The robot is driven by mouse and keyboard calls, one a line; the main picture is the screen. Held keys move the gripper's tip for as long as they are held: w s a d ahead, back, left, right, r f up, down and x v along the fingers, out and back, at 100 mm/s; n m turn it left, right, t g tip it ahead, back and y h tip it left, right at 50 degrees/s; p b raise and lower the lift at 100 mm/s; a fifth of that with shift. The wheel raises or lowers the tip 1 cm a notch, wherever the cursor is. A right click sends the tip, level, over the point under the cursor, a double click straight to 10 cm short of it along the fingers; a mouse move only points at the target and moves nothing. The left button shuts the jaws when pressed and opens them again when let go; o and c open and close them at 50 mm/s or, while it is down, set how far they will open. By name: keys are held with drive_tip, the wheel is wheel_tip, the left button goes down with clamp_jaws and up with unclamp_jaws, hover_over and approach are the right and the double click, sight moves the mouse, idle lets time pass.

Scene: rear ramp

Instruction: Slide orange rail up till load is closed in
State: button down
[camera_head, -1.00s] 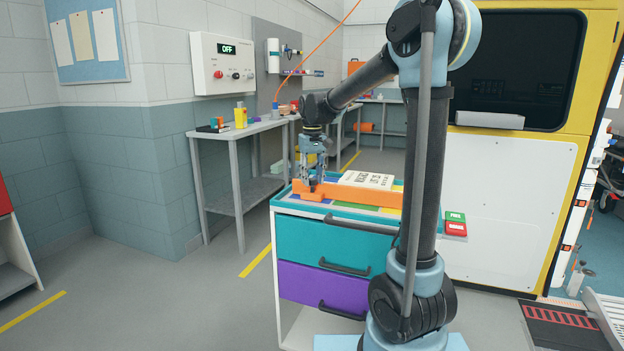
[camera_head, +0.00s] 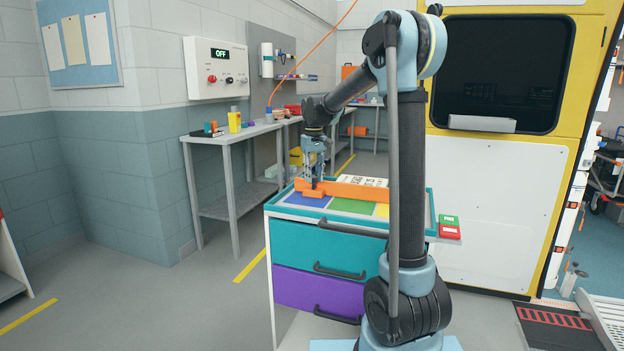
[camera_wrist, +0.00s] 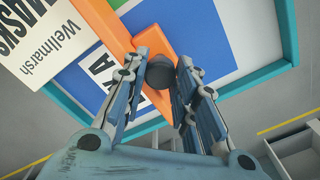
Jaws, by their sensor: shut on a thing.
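The orange rail (camera_head: 358,192) lies across the top of the trolley (camera_head: 274,206), behind bare blue, green and yellow patches. The load, a white printed box (camera_head: 362,181), is behind the rail, which hides its lower part. In the wrist view the box (camera_wrist: 38,42) reads "Wellmarsh" and "MASKS" and lies close beside the rail (camera_wrist: 110,22); I cannot tell whether they touch. My gripper (camera_head: 315,183) points down at the rail's left end. In the wrist view its fingers (camera_wrist: 160,85) are shut on the rail's dark knob (camera_wrist: 160,71).
The trolley top has a raised teal rim (camera_head: 290,212). Green and red blocks (camera_head: 449,227) sit at its right side. A grey workbench (camera_head: 225,138) stands to the left behind it, and a yellow vehicle body (camera_head: 430,150) to the right. My upright arm hides part of the trolley's right side.

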drive_tip(key=c, duration=1.2)
unclamp_jaws()
drive_tip(key=shift+c, duration=0.2)
wheel_tip(320, 180, up, 12)
